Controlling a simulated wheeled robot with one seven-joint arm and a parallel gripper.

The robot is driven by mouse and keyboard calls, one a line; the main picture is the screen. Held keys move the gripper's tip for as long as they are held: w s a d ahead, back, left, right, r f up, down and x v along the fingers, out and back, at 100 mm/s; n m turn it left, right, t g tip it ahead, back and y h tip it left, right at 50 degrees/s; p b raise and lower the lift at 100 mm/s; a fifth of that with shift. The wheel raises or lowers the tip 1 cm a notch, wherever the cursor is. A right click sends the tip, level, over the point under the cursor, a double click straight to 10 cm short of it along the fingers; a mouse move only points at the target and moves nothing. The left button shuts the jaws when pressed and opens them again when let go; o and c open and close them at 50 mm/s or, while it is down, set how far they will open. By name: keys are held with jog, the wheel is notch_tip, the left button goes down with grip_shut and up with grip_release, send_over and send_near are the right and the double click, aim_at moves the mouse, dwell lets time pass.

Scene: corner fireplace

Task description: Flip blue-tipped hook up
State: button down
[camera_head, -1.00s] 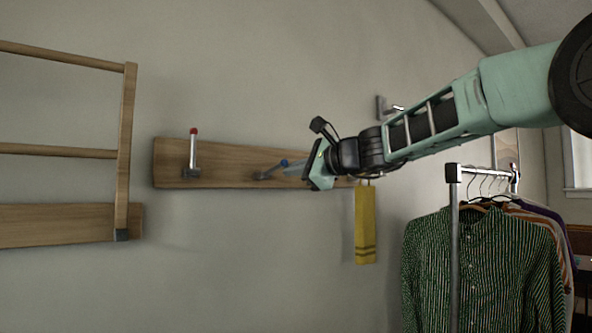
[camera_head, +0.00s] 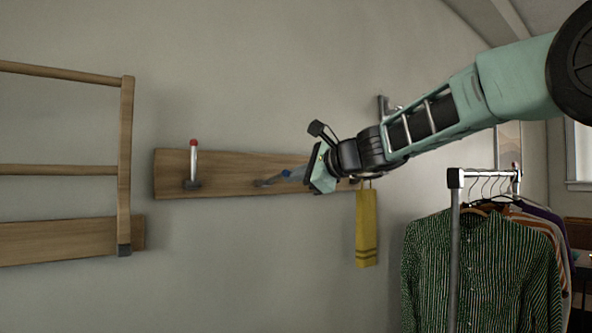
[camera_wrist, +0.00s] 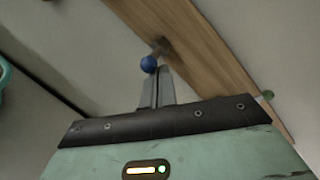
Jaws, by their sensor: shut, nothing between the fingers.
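The blue-tipped hook (camera_head: 270,181) is on the wooden wall board (camera_head: 227,172), sticking out toward the right and tilted a little upward in the head view. Its blue tip (camera_wrist: 148,64) shows in the wrist view just beyond my fingertips. My gripper (camera_head: 297,173) is shut and empty, with its fingers at the blue tip. In the wrist view the fingers (camera_wrist: 157,88) lie together just below the tip; I cannot tell whether they touch it. A red-tipped hook (camera_head: 194,162) stands upright further left on the board.
A yellow towel (camera_head: 366,228) hangs at the board's right end. A clothes rack (camera_head: 454,220) with shirts (camera_head: 484,265) stands at the lower right. A wooden rack (camera_head: 126,160) is on the left wall.

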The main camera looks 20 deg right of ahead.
jog(key=shift+w+r+g+p, duration=0.1)
jog(key=shift+r+g+p, duration=0.4)
jog(key=shift+p, duration=1.25)
jog(key=w+a+r+g+h+p, duration=0.1)
jog(key=w+r+p, duration=0.3)
jog(key=p, duration=1)
jog(key=shift+w+a+r+m+g+p, duration=0.15)
jog(key=shift+a+r+m+g+p, duration=0.2)
jog(key=shift+r+g, duration=0.3)
jog(key=shift+d+r, duration=0.1)
jog(key=shift+r, duration=0.05)
jog(key=shift+r+p, duration=0.7)
jog(key=shift+p, duration=0.05)
jog(key=shift+d, duration=0.1)
